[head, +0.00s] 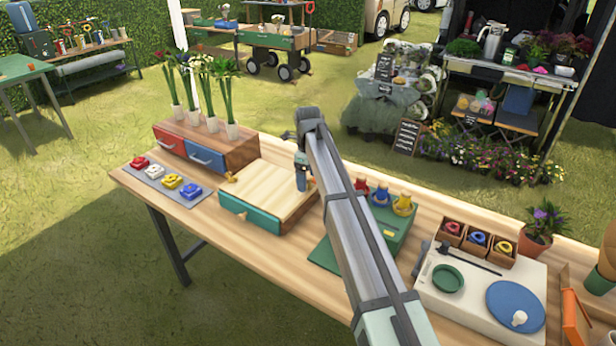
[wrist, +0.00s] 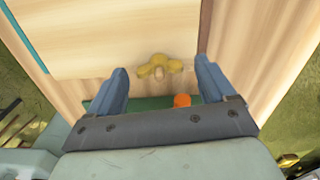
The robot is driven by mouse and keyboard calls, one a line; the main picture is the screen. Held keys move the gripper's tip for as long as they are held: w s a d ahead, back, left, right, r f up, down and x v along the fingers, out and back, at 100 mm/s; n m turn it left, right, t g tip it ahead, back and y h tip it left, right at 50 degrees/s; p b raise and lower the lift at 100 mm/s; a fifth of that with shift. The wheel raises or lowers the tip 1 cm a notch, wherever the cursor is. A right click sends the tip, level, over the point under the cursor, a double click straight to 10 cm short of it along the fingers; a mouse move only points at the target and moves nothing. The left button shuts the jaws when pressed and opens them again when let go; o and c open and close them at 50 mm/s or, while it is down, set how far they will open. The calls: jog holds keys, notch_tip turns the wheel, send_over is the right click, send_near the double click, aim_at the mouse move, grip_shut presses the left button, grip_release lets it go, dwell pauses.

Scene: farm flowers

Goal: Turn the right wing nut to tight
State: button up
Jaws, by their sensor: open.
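A yellow wing nut (wrist: 159,66) shows in the wrist view at the edge of the pale wooden board (wrist: 100,35), between and slightly beyond my fingertips. My gripper (wrist: 161,73) is open, with one blue finger on each side of the nut. No contact is visible. In the head view my gripper (head: 302,176) hangs at the right side of the wooden press (head: 268,188) with its teal front, and hides most of the right wing nut. The left wing nut (head: 230,177) is visible at the left side of the board.
Wooden drawers (head: 215,145) with flower vases stand behind left. Coloured blocks lie on a grey mat (head: 152,174). An orange object (wrist: 182,100) shows between my fingers in the wrist view.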

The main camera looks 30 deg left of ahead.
aim_at(308, 181)
notch_tip(308, 181, up, 14)
dwell(0.8)
jog(key=shift+f, duration=0.1)
